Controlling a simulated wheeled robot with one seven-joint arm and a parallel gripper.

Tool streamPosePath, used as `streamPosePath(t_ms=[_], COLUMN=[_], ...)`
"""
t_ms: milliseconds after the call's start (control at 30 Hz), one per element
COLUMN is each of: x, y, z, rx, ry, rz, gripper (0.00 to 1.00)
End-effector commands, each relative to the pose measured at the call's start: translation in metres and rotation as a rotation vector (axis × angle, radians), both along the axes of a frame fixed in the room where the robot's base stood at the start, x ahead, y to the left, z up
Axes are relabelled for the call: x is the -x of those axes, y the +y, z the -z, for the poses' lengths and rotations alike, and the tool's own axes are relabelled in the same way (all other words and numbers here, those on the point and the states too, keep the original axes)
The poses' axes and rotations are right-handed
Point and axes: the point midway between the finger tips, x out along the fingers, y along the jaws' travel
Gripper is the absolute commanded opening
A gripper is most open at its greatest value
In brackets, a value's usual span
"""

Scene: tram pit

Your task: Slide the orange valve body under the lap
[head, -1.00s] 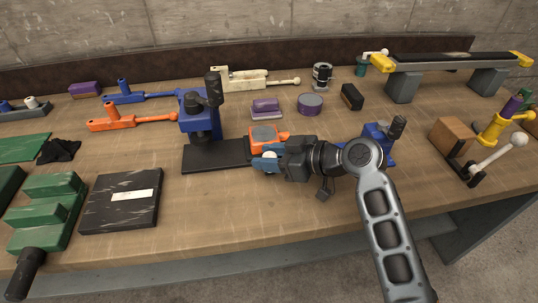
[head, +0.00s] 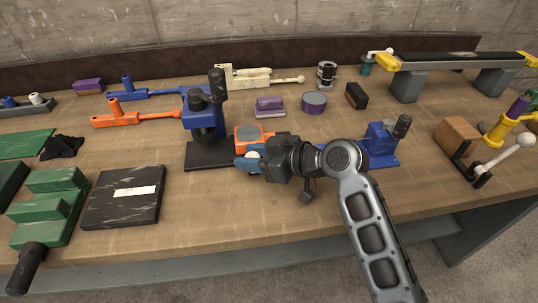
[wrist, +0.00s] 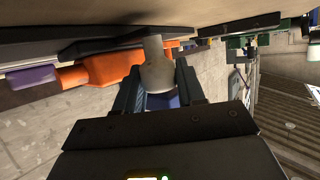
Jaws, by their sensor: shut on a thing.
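The orange valve body (head: 262,131), with a dark grey top, is beside the blue lap (head: 200,122), just right of its column. It is at the right end of the lap's black base plate (head: 205,157); I cannot tell whether it touches the plate. My gripper (head: 248,161) reaches in from the right on the near side of the valve body. Its blue fingers are shut on the valve body's pale knob, which shows between the fingers in the wrist view (wrist: 157,68). My fingers and wrist hide the near side of the valve body.
A black slab (head: 122,200) and green stepped block (head: 50,205) lie at the front left. Orange (head: 130,118) and blue levers lie left of the lap. A purple block (head: 269,106) and round purple piece (head: 314,103) stand behind. A blue stand (head: 382,143) is right of my wrist.

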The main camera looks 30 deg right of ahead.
Motion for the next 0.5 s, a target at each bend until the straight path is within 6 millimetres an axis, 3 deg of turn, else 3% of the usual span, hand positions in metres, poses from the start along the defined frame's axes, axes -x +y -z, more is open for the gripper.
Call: streamPosePath(t_ms=[33, 200, 500], x=[-0.004, -0.016, -0.031], y=[0.015, 0.054, 0.098], z=[0.001, 0.001, 0.000], rx=[0.001, 0.000, -0.001], ry=[-0.002, -0.001, 0.001], rz=[-0.009, -0.009, -0.005], gripper=[0.00, 0.00, 0.00])
